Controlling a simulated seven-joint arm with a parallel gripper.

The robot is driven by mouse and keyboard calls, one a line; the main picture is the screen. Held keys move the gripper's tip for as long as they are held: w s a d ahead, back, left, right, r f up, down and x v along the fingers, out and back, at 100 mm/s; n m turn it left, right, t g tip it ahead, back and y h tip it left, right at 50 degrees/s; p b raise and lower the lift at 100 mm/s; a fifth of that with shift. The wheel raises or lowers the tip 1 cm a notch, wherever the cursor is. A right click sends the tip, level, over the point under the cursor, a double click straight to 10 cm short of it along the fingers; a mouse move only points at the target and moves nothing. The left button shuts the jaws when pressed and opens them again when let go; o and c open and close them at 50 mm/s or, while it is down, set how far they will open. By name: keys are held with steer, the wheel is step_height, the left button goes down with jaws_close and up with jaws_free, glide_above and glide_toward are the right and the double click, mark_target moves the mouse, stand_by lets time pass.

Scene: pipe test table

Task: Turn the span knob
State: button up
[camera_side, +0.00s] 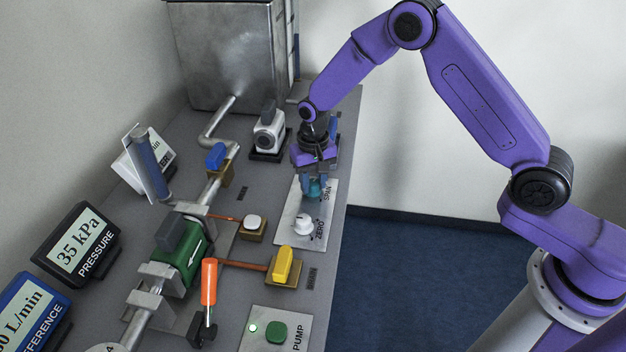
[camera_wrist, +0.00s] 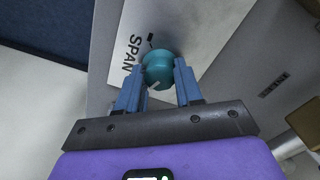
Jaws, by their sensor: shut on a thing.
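The span knob (camera_wrist: 158,70) is teal and round, with a pale pointer mark, and sits on a light plate lettered SPAN (camera_wrist: 132,50). In the side view the span knob (camera_side: 314,187) shows just below my gripper, partly hidden by it. My gripper (camera_side: 312,176) points down at the far end of the plate. In the wrist view my gripper (camera_wrist: 158,76) has its two blue fingers on either side of the knob, shut on it. The far sides of the fingertips are hidden.
The white ZERO knob (camera_side: 302,224) stands on the same plate, nearer the camera. A white valve-like device (camera_side: 268,132) stands left of my gripper. A yellow lever (camera_side: 283,265), an orange handle (camera_side: 209,282) and a green PUMP button (camera_side: 276,332) are nearer. The right table edge is close.

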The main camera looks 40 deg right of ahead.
mark_target(313, 183)
steer(key=o, duration=1)
steer(key=shift+o, duration=0.2)
step_height(313, 183, up, 18)
steer(key=shift+f, duration=0.25)
steer(key=shift+s, duration=0.1)
steer(key=s+d+n, duration=0.3)
steer(key=s+n, duration=0.2)
steer(key=s, duration=0.7)
steer(key=s+d+n, duration=0.4)
steer(key=s+n, duration=0.1)
steer(key=s, duration=0.7)
steer(key=s+d+n, duration=0.4)
steer(key=s, duration=0.7)
steer(key=shift+s+r+n, duration=0.25)
steer(key=shift+s+n, duration=0.15)
